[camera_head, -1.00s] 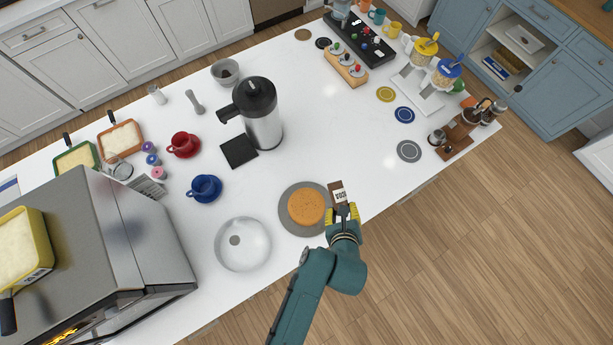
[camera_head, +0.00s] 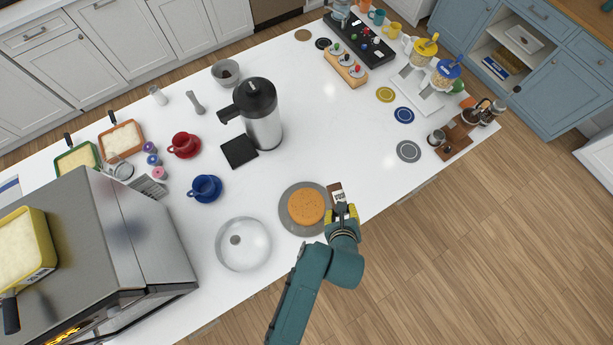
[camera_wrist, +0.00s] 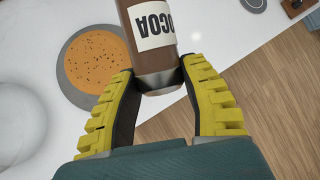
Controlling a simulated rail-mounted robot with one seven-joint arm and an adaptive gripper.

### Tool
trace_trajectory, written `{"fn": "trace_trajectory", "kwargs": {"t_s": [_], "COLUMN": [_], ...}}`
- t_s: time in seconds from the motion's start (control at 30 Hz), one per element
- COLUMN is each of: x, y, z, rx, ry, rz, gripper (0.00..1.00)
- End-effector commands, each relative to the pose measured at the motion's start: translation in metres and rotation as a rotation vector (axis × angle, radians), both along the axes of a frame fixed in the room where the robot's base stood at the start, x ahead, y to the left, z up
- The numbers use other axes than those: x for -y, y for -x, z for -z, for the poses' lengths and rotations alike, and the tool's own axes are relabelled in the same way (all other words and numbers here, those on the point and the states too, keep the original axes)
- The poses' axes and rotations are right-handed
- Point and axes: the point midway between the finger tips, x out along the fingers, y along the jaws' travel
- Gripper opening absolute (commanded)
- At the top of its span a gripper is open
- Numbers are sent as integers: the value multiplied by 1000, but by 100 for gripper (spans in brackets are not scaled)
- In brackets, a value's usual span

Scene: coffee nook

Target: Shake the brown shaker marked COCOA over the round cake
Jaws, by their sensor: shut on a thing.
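The brown shaker (camera_head: 336,190) with a white COCOA label is at the right edge of the round cake. In the wrist view the shaker (camera_wrist: 150,55) has its label upside down and a metallic end toward me; its far end is cut off. My gripper (camera_head: 346,212) is shut on the shaker near that metallic end, one yellow finger on each side. The round golden cake (camera_head: 306,206) lies on a grey round plate (camera_head: 288,222). In the wrist view the cake (camera_wrist: 97,60) shows scattered dark specks on top.
A clear glass dome (camera_head: 243,245) lies left of the cake plate. A blue cup on a saucer (camera_head: 205,188) and a steel jug (camera_head: 262,120) stand farther back. The counter right of the cake is mostly clear up to a grey coaster (camera_head: 408,151). The counter's front edge is close to my gripper.

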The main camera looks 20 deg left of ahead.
Motion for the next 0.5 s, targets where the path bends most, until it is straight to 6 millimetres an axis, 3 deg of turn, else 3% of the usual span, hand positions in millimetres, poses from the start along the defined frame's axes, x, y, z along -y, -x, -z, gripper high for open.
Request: {"fn": "trace_trajectory", "kwargs": {"t_s": [0.03, 0.5], "x": [-3, -2], "y": [-4, -4], "z": [-13, -29], "rx": [-36, -594], "ry": [41, 538], "rz": [-6, -1], "gripper": [8, 8]}}
